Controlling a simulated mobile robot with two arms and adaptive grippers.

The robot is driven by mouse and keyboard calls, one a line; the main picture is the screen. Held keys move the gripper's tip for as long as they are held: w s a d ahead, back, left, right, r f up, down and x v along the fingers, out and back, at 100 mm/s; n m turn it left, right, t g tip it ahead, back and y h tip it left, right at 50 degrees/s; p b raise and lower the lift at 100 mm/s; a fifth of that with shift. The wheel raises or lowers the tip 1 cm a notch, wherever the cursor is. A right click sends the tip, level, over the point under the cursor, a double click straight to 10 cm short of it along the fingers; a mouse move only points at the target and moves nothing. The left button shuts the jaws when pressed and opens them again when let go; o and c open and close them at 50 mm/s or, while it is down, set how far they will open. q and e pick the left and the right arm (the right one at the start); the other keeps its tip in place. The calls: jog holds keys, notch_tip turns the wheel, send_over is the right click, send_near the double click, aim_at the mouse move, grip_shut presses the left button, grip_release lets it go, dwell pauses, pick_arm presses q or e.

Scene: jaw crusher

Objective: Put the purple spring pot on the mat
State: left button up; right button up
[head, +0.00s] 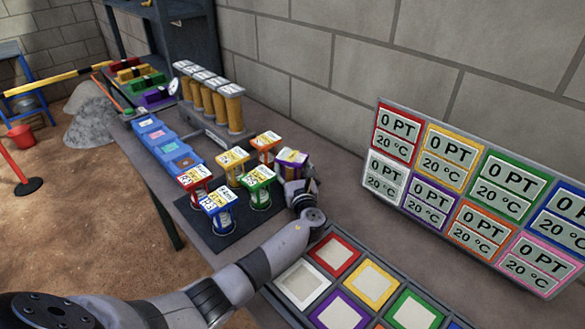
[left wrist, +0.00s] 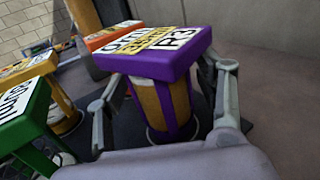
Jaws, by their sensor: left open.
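The purple spring pot (head: 291,158) stands upright at the back right of a group of pots on the dark mat (head: 232,233). In the left wrist view the purple pot (left wrist: 170,92) has a purple lid with a white and yellow label; dark surface shows around its base. My left gripper (head: 298,186) is low at the pot's near right side. In the left wrist view its open fingers (left wrist: 165,100) stand on either side of the pot's body, below the lid. Whether either finger touches the pot I cannot tell. My right gripper is out of view.
Orange (head: 267,142), yellow (head: 232,161), green (head: 258,180), red (head: 195,182) and blue (head: 217,203) pots stand close by. A rack of tall orange cylinders (head: 212,98) is behind. A tray of coloured squares (head: 330,255) lies front right. Display panels (head: 465,190) lean by the wall.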

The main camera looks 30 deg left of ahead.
pick_arm(q)
jog(key=shift+r, duration=0.1)
jog(key=shift+s+d, duration=0.2)
jog(key=v, duration=1.1)
jog(key=shift+s+d+r, duration=0.1)
jog(key=shift+s+d, duration=0.1)
jog(key=shift+s, duration=0.05)
jog(key=shift+r, duration=0.1)
